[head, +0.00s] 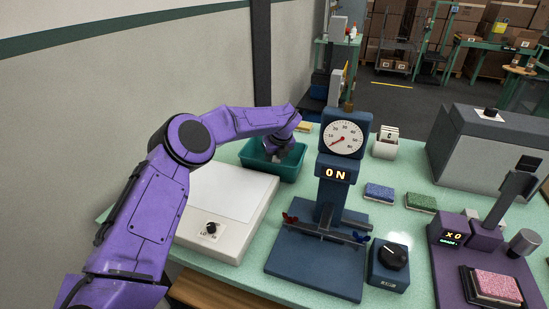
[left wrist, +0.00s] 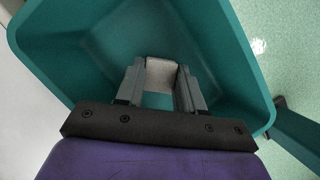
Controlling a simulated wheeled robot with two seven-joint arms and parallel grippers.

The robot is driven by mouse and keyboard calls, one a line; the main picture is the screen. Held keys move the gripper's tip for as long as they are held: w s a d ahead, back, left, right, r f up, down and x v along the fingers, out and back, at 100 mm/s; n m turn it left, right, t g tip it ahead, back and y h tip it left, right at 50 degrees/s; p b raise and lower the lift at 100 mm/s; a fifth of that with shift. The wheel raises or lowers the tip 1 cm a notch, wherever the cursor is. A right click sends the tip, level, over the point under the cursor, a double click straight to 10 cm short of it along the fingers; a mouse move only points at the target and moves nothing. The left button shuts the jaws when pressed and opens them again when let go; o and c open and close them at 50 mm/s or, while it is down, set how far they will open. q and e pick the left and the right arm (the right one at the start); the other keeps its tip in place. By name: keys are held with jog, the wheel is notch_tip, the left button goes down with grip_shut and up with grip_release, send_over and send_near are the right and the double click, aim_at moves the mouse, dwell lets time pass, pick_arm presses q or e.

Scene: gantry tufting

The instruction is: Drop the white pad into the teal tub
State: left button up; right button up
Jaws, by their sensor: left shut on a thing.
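The teal tub (head: 289,173) stands on the pale green table, behind the white flat-topped box. My left gripper (head: 277,152) is over the tub, pointing down into it. In the left wrist view the tub (left wrist: 225,45) surrounds the gripper (left wrist: 160,85) on the sides that show. The white pad (left wrist: 162,73), greyish and small, is between the two fingers, which are shut on it. The tub's floor around the pad looks empty. How high the pad is above the floor is hard to tell. My right gripper is not in view.
A white box with a knob (head: 211,231) stands in front of the tub. Blue (head: 379,193) and green (head: 420,202) pads lie further right. A purple device (head: 466,250) is at the right.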

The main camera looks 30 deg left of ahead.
pick_arm(q)
jog(key=o, duration=1)
jog(key=shift+r+p, duration=0.3)
jog(key=shift+p, duration=0.05)
jog(key=shift+r+p, duration=0.6)
jog(key=shift+p, duration=0.1)
jog(key=b+v, duration=0.3)
jog(key=v, duration=0.8)
jog(key=shift+s+d+r, duration=0.15)
jog(key=shift+r, duration=0.05)
